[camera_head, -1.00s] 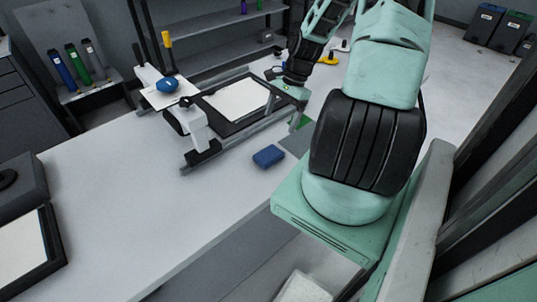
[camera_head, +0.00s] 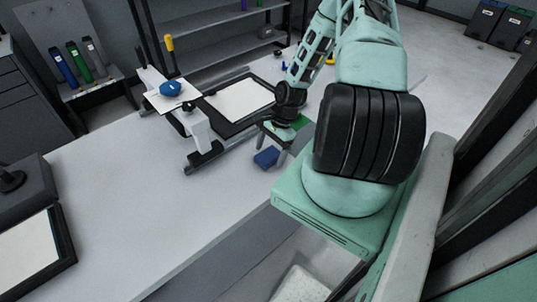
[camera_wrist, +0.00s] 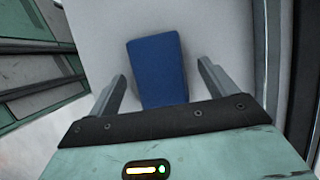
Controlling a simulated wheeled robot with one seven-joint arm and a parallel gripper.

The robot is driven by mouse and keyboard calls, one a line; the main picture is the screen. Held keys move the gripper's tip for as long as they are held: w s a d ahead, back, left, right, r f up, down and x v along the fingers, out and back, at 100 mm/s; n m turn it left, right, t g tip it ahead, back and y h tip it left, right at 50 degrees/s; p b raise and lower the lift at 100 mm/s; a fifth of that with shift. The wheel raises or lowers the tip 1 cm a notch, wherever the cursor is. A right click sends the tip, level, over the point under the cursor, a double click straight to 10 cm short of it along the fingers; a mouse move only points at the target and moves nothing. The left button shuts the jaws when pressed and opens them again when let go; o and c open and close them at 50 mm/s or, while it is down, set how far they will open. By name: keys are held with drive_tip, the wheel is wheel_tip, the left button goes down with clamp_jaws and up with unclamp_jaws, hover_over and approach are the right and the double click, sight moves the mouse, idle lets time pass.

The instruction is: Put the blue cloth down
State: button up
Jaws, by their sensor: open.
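The blue cloth (camera_head: 266,157) is a small folded block lying on the white table near its front edge. In the wrist view the blue cloth (camera_wrist: 158,70) lies ahead of and partly between the two fingers. My gripper (camera_head: 272,144) is over the cloth, pointing down. In the wrist view my gripper (camera_wrist: 161,85) is open, with a finger on each side of the cloth and a gap to each. The near end of the cloth is hidden behind the gripper's body.
A machine with a black-framed white sheet (camera_head: 240,99) stands behind the cloth. A blue item (camera_head: 171,88) rests on its left end. A green item (camera_head: 303,122) lies right of my gripper. The table (camera_head: 150,190) is clear to the left.

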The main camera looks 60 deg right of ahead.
drive_tip(key=shift+a+f, duration=0.1)
drive_tip(key=shift+f, duration=0.2)
drive_tip(key=shift+c, duration=0.4)
drive_tip(key=c, duration=1.1)
drive_tip(key=shift+r, duration=0.1)
